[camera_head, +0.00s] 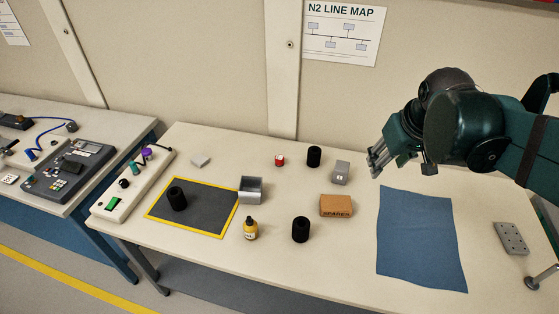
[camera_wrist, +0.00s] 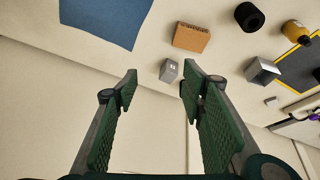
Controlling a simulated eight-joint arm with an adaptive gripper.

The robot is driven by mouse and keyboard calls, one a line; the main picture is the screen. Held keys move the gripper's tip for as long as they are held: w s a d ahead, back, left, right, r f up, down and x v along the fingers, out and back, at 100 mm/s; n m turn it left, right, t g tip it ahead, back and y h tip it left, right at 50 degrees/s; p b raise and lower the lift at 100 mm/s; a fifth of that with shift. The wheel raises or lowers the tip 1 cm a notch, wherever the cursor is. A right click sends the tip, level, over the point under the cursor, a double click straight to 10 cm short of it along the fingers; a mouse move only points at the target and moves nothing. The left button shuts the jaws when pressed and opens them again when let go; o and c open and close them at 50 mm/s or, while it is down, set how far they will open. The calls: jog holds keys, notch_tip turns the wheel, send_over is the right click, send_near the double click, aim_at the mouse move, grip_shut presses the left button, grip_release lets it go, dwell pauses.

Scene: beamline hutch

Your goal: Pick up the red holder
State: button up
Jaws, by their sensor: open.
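The red holder (camera_head: 280,160) is a small red piece with a pale mark, standing on the table towards the back in the head view. A black cylinder (camera_head: 314,157) stands just to its right. My gripper (camera_head: 376,163) is above the back of the table, well to the right of the holder, apart from it. In the wrist view my gripper (camera_wrist: 160,80) shows its two green ribbed fingers spread, with nothing between them. The red holder does not show in the wrist view.
A grey block (camera_head: 340,172), brown box (camera_head: 336,206), grey open container (camera_head: 251,190), yellow bottle (camera_head: 250,229) and another black cylinder (camera_head: 301,229) stand around mid-table. A yellow-edged dark mat (camera_head: 212,211) bears another black cylinder. A blue cloth (camera_head: 420,240) lies right.

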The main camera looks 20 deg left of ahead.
jog(key=w+a+n+g+p, duration=0.1)
jog(key=w+a+n, duration=0.1)
jog(key=w+a, duration=0.6)
jog(key=n+g+p, duration=0.4)
jog(key=n+p, duration=0.1)
jog(key=n, duration=0.3)
send_over(280, 157)
jog(key=shift+h, duration=0.4)
jog(key=f, duration=2)
jog(key=shift+s+d+f, duration=0.2)
jog(key=shift+s+f, duration=0.05)
jog(key=shift+f, duration=0.05)
jog(key=shift+a+f, duration=0.25)
jog(key=shift+f, duration=0.1)
jog(key=shift+f+b, duration=0.3)
jog(key=shift+f, duration=0.95)
jog(key=shift+w+f+b, duration=0.1)
jog(key=shift+f+b, duration=0.3)
jog(key=shift+f, duration=2.2)
